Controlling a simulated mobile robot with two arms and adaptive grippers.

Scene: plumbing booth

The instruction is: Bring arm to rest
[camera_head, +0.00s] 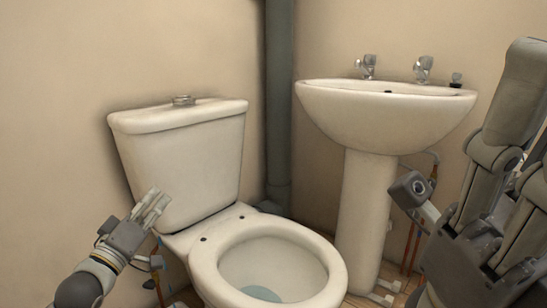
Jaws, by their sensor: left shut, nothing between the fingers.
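My left gripper (154,203) is at the lower left, its pale fingers together and pointing up and to the right. Nothing is held in it. In the picture it lies in front of the lower part of the white toilet cistern (185,165), left of the toilet bowl. I cannot tell how far it is from the cistern. My right arm (485,200) stands folded at the right edge, partly over the wall and the area beside the basin. I cannot make out its fingers.
The toilet bowl (204,264) with its open seat fills the lower middle. A white basin (385,112) with two taps stands on a pedestal (362,215) to the right. A dark vertical pipe (278,100) runs up the corner. Copper pipes (411,240) run beside the pedestal.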

